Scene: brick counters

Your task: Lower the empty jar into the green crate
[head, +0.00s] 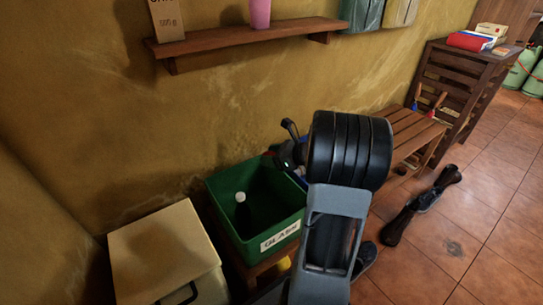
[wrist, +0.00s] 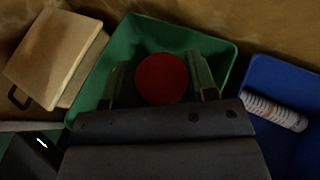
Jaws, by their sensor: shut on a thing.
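The jar shows in the wrist view as a round red lid (wrist: 162,72) seen from above. My gripper (wrist: 160,84) is shut on it, one finger on each side. The green crate (wrist: 222,50) lies behind and below the jar in that view. In the head view the green crate (head: 226,190) carries a "GLASS" label and holds a dark bottle with a pale cap (head: 241,199). My gripper (head: 280,156) is near the crate's back right rim there, partly hidden by my arm. The jar's body is hidden, so its height over the crate is unclear.
A blue crate (wrist: 270,78) with a stack of pale round things (wrist: 274,111) stands right of the green one. A cream lidded bin (head: 160,250) stands to the left. A wooden shelf (head: 240,40) is on the wall above. A slatted bench (head: 405,135) stands at right.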

